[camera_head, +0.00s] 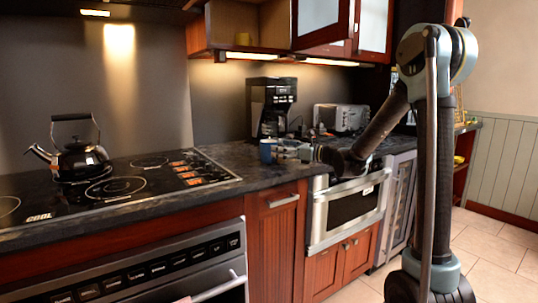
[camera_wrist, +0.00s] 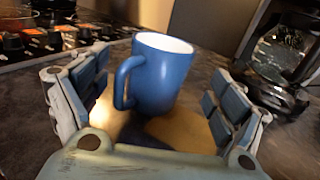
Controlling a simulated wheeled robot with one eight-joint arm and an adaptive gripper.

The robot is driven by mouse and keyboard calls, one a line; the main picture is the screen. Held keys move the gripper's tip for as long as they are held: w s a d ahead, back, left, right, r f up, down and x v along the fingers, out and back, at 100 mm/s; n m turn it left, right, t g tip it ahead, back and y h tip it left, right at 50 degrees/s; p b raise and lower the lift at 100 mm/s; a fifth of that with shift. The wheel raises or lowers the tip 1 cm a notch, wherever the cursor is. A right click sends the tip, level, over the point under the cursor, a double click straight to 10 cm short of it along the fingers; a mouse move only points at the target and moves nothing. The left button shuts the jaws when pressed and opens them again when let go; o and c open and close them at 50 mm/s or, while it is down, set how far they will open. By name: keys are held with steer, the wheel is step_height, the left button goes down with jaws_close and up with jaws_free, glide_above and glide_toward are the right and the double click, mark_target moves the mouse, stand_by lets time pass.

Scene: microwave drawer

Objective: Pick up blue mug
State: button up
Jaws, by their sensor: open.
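The blue mug (camera_wrist: 160,75) stands upright on the dark countertop in the wrist view, with its handle toward the left and a white inside. It also shows small in the head view (camera_head: 267,150), at the left end of my gripper (camera_head: 290,152). In the wrist view my gripper (camera_wrist: 160,95) is open, with one finger left of the mug and the other right of it. The mug is between the fingers, and I see a gap on both sides. The mug's lower part is partly in shadow near the palm.
A coffee maker (camera_head: 271,106) stands behind the mug, and its glass carafe (camera_wrist: 283,65) is close to the right finger. A toaster (camera_head: 341,118) is to the right. The cooktop (camera_head: 120,187) with a black kettle (camera_head: 78,160) lies to the left. An open cabinet hangs above.

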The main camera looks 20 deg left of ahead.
steer(key=x, duration=0.4)
steer(key=shift+w+a+f, duration=0.1)
steer(key=shift+w+a, duration=0.05)
steer(key=c, duration=1.5)
steer(key=shift+c, duration=0.2)
step_height(320, 180, up, 10)
steer(key=shift+r, duration=0.1)
